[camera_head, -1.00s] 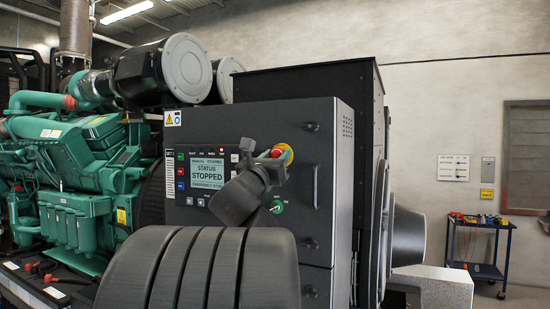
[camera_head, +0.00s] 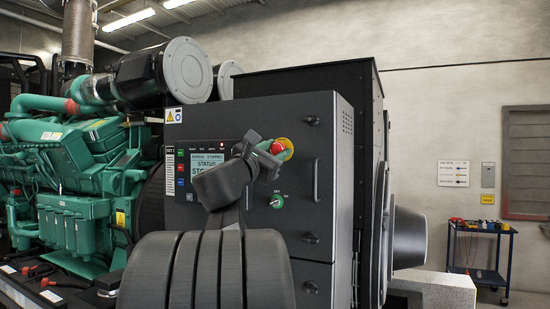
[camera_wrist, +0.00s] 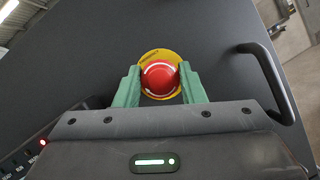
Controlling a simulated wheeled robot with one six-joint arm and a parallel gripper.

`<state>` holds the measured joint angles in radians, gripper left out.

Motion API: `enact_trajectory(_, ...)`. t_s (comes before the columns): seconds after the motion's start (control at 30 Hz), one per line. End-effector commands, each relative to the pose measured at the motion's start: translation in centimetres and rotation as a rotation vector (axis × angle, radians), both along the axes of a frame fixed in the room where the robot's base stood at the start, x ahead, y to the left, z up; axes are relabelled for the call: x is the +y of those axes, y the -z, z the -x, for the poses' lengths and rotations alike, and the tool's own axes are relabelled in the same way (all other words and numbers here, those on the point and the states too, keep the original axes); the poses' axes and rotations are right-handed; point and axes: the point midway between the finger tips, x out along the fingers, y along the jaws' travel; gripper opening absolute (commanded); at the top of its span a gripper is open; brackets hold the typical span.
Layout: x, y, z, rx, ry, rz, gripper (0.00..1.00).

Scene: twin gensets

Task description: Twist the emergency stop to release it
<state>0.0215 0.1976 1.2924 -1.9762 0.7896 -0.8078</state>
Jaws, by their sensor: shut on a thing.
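The emergency stop is a red mushroom button (camera_wrist: 160,78) on a round yellow plate (camera_wrist: 150,57), centred in the wrist view. In the head view the red button (camera_head: 277,148) is on the upper right of the dark control panel, partly hidden by my gripper. My gripper (camera_wrist: 160,84) has its two green fingers on either side of the button, shut on it. In the head view my gripper (camera_head: 270,158) reaches the button from the left front. The wrist view is rolled relative to the panel.
A status screen (camera_head: 205,166) left of the button is partly covered by my arm. A key switch (camera_head: 277,201) is below the button, and a door handle (camera_head: 316,183) is to its right. The handle (camera_wrist: 270,80) also shows beside my gripper in the wrist view.

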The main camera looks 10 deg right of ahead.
Motion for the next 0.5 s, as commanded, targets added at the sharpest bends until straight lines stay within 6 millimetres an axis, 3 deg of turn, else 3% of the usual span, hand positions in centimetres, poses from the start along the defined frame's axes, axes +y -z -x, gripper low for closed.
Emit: enact_trajectory(0.5, 0.03, -0.10, -0.07, -0.112, -0.001, -0.163, 0.14)
